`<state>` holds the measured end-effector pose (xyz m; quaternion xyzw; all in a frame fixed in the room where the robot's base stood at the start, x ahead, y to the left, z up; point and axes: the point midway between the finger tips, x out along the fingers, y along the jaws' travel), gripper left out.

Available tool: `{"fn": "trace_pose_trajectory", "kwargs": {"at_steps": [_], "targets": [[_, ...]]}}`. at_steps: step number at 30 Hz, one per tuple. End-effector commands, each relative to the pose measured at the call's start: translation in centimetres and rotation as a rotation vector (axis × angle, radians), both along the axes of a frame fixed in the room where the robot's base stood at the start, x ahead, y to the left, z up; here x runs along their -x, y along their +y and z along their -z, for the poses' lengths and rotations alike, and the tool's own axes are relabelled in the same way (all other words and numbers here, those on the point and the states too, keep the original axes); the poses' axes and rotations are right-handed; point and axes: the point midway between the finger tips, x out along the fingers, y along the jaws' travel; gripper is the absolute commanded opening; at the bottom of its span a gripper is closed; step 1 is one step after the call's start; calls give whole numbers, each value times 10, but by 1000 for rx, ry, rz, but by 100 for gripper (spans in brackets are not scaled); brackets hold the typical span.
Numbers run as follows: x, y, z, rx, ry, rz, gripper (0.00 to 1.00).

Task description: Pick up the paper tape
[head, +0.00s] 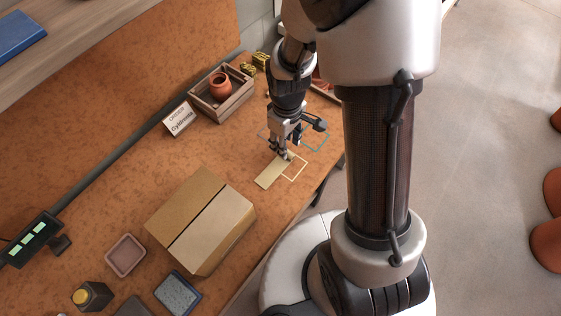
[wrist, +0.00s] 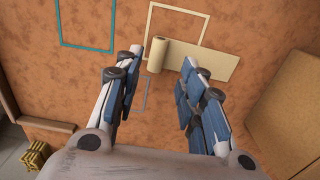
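The paper tape is a pale tan roll with a flat strip unrolled from it. In the wrist view the roll (wrist: 157,56) lies on the bench, between and beyond my fingertips, with its strip (wrist: 212,60) running right behind the right finger. In the head view the strip (head: 268,175) lies on the orange-brown bench, and the roll is partly hidden by my fingers. My gripper (head: 283,152) points down close over the roll. In the wrist view my gripper (wrist: 162,62) is open, with a finger on each side of the roll. I cannot tell whether either touches it.
A closed cardboard box (head: 200,220) stands left of the strip. A wooden crate (head: 205,108) with a terracotta pot (head: 221,84) and a label card (head: 179,119) are farther back. White (head: 299,172) and teal (head: 325,143) outlines mark the bench near its edge.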

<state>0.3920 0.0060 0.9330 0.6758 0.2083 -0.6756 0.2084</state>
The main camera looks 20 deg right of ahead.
Motion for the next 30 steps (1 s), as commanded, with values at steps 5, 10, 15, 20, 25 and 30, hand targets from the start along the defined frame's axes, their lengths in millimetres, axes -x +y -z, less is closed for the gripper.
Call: {"fn": "trace_pose_trajectory", "kwargs": {"at_steps": [5, 10, 15, 20, 25, 30], "targets": [[1, -4, 25, -1, 3, 2, 37], [1, -5, 48, -1, 3, 1, 37], [0, -5, 49, -1, -1, 0, 37], [0, -5, 48, 0, 0, 0, 31], [0, -5, 48, 0, 0, 0, 20], [0, -5, 48, 0, 0, 0, 9]]}}
